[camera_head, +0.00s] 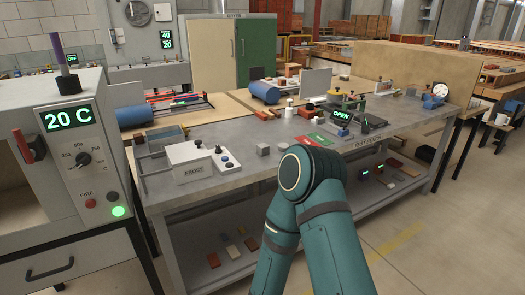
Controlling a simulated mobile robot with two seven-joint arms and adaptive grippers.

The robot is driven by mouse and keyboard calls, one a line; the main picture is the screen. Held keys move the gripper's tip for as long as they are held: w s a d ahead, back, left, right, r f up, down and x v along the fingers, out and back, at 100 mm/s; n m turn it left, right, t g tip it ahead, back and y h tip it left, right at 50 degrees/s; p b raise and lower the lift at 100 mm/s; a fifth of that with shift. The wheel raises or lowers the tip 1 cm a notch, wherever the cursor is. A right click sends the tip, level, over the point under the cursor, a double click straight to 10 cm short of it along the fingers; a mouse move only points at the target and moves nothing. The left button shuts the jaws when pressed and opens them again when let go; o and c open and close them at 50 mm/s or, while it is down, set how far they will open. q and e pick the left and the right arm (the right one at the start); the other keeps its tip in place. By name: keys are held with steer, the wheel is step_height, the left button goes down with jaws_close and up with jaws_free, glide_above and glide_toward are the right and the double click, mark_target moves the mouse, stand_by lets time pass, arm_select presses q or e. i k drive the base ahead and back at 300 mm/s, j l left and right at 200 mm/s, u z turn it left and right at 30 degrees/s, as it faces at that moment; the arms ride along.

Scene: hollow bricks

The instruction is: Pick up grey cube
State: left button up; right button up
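A small grey cube (262,149) sits on the grey metal workbench (222,143), right of the white box labelled FROST. A second small light grey block (283,147) lies close to its right, just behind my arm. My teal arm rises from the bottom of the view, and its rounded joint stands in front of the bench edge. Neither of my grippers shows in this view, so I cannot see what they hold.
A white FROST control box (196,163) stands left of the cube. A green and red mat (316,140) and an OPEN display (342,115) lie to the right. An oven reading 20 C (69,120) stands at left. Bricks lie on the lower shelf (205,236).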

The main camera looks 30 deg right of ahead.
mark_target(262, 149)
steer(key=z, duration=1.1)
steer(key=i+z, duration=0.1)
